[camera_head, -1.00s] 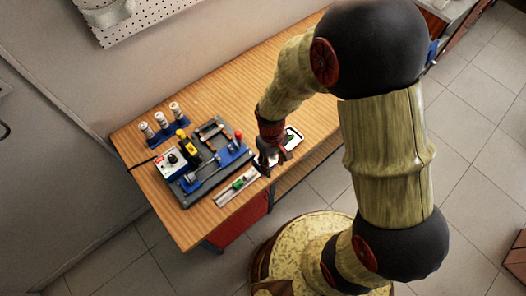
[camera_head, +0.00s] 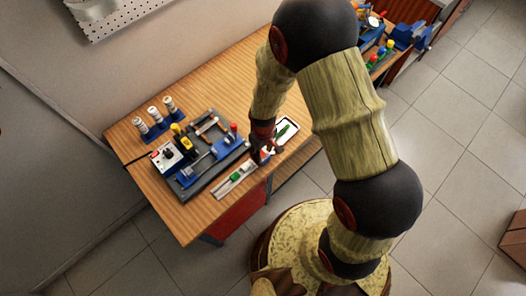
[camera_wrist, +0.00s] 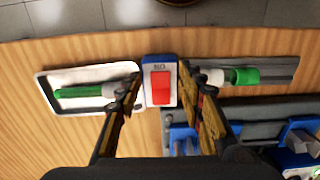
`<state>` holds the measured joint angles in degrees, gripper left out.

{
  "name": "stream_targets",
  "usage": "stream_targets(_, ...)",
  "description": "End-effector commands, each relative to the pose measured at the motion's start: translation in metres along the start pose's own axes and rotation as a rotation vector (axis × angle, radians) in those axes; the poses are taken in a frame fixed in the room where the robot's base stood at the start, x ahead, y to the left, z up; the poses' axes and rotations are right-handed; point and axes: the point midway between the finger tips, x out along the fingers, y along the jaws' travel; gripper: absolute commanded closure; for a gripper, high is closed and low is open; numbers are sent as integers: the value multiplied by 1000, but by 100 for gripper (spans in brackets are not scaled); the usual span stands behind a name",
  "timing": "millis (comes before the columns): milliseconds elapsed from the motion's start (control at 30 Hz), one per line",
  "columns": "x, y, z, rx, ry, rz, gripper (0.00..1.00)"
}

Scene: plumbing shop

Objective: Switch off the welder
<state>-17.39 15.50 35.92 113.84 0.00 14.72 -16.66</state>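A small blue-and-white switch box (camera_wrist: 148,68) with a red rocker (camera_wrist: 160,88) is in the middle of the wrist view. It carries small dark lettering. My gripper (camera_wrist: 161,76) is over it with its two fingers apart, one on each side of the box; I cannot tell whether they touch it. In the head view my gripper (camera_head: 262,152) is low over the bench's front edge, largely covering the box. A white control box (camera_head: 163,158) with a black knob stands at the left, beside the grey plate (camera_head: 188,198) with blue clamps. I cannot tell which is the welder's switch.
A white tray (camera_wrist: 47,94) with a green pen-like item (camera_wrist: 80,92) lies left of the switch box. A grey rail (camera_wrist: 284,66) with a green piece (camera_wrist: 245,76) lies right. Several canisters (camera_head: 155,114) stand at the back. The wooden bench (camera_head: 235,82) is clear behind.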

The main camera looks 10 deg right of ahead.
Motion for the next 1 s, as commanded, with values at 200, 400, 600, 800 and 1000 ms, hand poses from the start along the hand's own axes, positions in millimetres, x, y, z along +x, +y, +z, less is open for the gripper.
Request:
stream_targets(200,0,0,0,0,0,0,64)
stream_targets(400,0,0,0,0,0,0,76)
stream_targets(600,0,0,0,0,0,0,87)
stream_targets(800,0,0,0,0,0,0,98)
stream_targets(1000,0,0,0,0,-3,0,100)
